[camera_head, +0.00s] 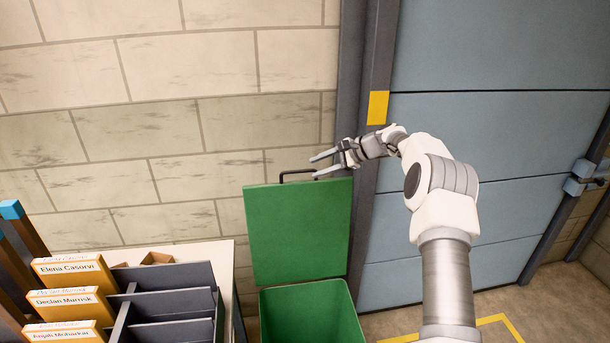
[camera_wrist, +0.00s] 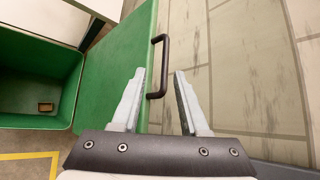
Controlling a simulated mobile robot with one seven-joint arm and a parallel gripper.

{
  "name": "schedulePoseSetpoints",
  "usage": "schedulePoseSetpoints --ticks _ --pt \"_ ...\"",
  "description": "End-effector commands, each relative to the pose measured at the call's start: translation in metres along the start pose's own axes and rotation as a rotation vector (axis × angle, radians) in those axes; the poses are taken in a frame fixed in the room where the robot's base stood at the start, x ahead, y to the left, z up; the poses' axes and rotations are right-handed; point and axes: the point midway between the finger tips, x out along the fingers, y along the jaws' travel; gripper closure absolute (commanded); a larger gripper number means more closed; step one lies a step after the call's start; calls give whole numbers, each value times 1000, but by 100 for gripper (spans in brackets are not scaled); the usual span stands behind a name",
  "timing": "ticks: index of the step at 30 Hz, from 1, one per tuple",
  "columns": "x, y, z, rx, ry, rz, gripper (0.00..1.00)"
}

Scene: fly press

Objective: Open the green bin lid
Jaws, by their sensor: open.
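The green bin (camera_head: 312,312) stands by the wall. Its green lid (camera_head: 298,230) is raised and upright behind the opening, so the inside shows. A dark bar handle (camera_head: 297,172) sits on the lid's top edge. My gripper (camera_head: 316,164) is at the lid's top edge, near the handle, with its fingers apart. In the wrist view, my open gripper (camera_wrist: 157,76) has the handle (camera_wrist: 158,66) in front of and partly between its fingers, with no clear contact. The lid also shows in the wrist view (camera_wrist: 118,62), left of the handle.
A small brown item (camera_wrist: 45,107) lies inside the bin. A table with a dark divided rack (camera_head: 165,305) and yellow name-labelled folders (camera_head: 72,270) stands left of the bin. A brick wall (camera_head: 170,100) is behind; a blue-grey door (camera_head: 490,140) is at right.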

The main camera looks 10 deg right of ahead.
Motion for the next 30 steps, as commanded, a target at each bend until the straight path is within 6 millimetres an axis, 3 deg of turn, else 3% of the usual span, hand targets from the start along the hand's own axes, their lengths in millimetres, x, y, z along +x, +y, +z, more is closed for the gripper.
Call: schedulePoseSetpoints --ticks 6,12,18,30 --pt "-54 0 -1 -2 2 -3 56" --pt "-86 -1 0 -1 0 -3 56" --pt "-98 -1 1 -1 -1 -2 56" --pt "-99 -2 8 -17 5 8 56"
